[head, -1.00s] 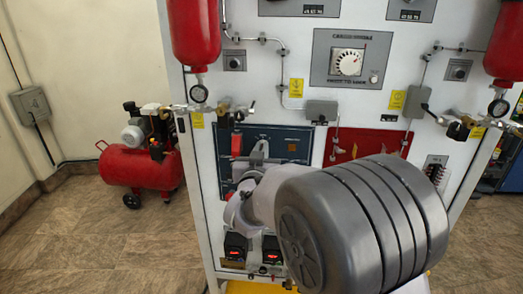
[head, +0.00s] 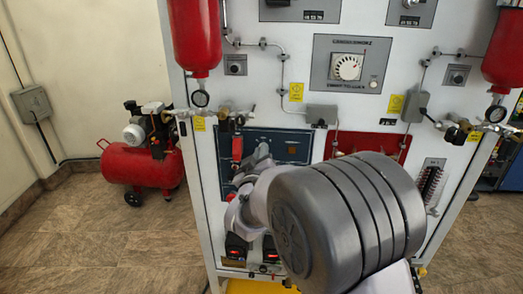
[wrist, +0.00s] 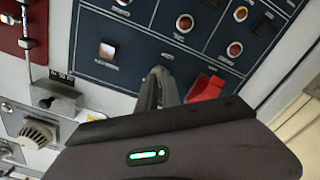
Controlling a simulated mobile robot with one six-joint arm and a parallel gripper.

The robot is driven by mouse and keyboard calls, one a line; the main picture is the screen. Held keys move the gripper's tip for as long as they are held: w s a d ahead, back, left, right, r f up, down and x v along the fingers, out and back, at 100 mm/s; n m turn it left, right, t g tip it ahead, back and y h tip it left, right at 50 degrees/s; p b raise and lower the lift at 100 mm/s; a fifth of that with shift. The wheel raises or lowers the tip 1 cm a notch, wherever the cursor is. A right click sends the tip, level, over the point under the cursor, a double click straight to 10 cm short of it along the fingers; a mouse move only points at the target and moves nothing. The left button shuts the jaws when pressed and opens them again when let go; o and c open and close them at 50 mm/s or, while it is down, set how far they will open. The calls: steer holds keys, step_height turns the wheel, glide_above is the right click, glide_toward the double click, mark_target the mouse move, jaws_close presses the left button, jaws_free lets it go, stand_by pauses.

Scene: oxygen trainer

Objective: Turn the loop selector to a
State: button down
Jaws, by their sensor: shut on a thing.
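My gripper (head: 262,154) is at the blue panel (head: 292,147), just right of a red handle (head: 237,148) in the head view. In the wrist view my grey fingers (wrist: 159,88) are closed against the blue panel, beside the red handle (wrist: 207,88). The jaws are shut on a part that is mostly hidden by the fingers and the dark gripper body; it appears to be the loop selector. Its pointer and position marks cannot be made out. Panel lettering is too small to read.
A white dial (head: 346,67) sits above the blue panel and a red panel (head: 370,146) to its right. Red cylinders (head: 195,38) hang at both sides. Several indicators (wrist: 235,49) are close by in the wrist view. A red compressor (head: 140,170) stands on the floor left.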

steer(key=shift+n+p, duration=0.3)
steer(key=shift+n, duration=0.5)
steer(key=shift+f, duration=0.1)
steer(key=c, duration=1.5)
jaws_free()
steer(key=s, duration=0.5)
steer(key=s+p, duration=0.1)
steer(key=s, duration=1.1)
steer(key=shift+s+a, duration=0.2)
steer(key=shift+a, duration=0.1)
